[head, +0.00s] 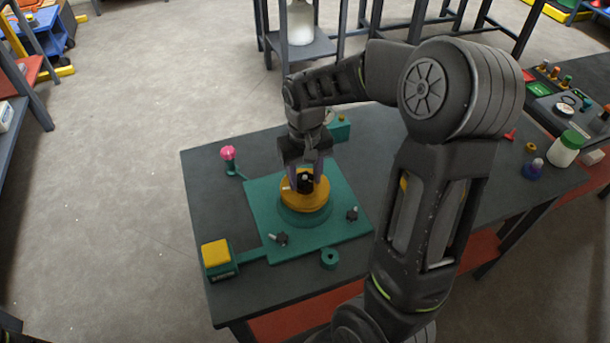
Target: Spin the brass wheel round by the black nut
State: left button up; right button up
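The brass wheel (303,198) lies flat on a round green base in the middle of a green plate (265,215) on the dark table. The black nut (305,184) stands on top of the wheel at its centre. My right gripper (305,180) points straight down from above, with its fingers on either side of the black nut. Whether the fingers press on the nut cannot be made out at this size. My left gripper is not in view.
A yellow-topped green box (217,255) stands at the table's front left. A pink knob (228,153) on a green stem stands at the left. Black star knobs (281,239) sit on the plate. A white bottle (566,147) stands at the right.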

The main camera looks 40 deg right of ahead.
jog(key=c, duration=0.6)
jog(key=shift+o, duration=0.2)
jog(key=shift+m, duration=1)
jog(key=o, duration=0.7)
jog(key=shift+m, duration=0.5)
jog(key=o, duration=0.6)
notch_tip(320, 180, up, 8)
jog(key=p, duration=0.6)
